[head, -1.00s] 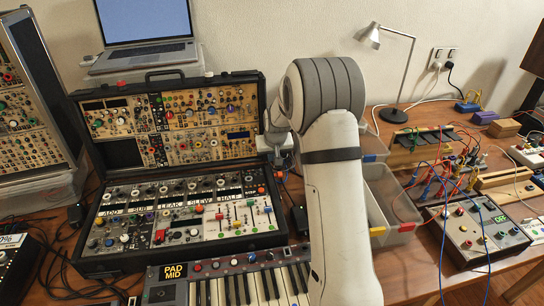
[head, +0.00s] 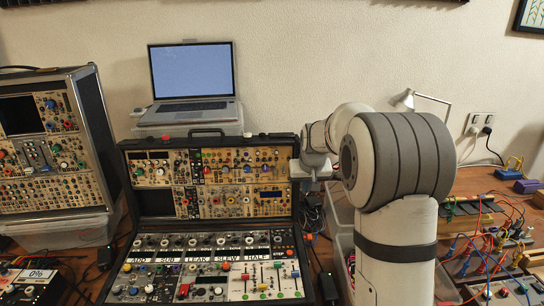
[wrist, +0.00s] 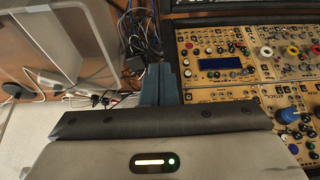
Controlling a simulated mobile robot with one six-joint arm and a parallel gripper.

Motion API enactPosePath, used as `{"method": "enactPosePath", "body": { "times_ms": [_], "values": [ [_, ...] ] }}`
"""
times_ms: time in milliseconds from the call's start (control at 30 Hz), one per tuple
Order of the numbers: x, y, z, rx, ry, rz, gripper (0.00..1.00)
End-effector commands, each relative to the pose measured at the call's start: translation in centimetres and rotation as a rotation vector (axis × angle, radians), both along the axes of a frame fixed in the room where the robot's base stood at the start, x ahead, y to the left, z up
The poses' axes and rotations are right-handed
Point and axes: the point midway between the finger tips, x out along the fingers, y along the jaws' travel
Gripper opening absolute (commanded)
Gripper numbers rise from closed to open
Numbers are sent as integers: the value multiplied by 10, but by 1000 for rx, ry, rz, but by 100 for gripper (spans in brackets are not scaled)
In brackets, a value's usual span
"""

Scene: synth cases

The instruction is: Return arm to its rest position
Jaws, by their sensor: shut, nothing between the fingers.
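My arm rises on the right of the head view and bends over toward the modular synth case. My gripper (wrist: 160,85) shows in the wrist view as two blue-grey fingers pressed together with nothing between them. In the head view the wrist end is just right of the case's upper panel, and the fingertips are hard to make out there. The synth case (head: 212,230) stands open with a tan upper panel and a labelled lower panel. Its upper panel (wrist: 238,88) also shows in the wrist view, to the right of the fingers.
A laptop (head: 192,75) stands on a clear box behind the case. Another synth rack (head: 45,160) is at left. A desk lamp (head: 402,100), patch cables and small modules (head: 472,210) are at right, past my arm. Loose cables (wrist: 140,30) lie near the fingers in the wrist view.

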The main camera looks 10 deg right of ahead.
Motion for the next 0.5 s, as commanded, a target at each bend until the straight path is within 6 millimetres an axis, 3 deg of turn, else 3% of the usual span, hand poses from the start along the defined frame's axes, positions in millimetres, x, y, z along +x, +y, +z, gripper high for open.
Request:
{"method": "enactPosePath", "body": {
  "times_ms": [200, 500],
  "values": [
    [-76, 16, 25, 2, 35, 15, 0],
    [-195, 35, 35, 3, 95, 37, 0]
  ]
}}
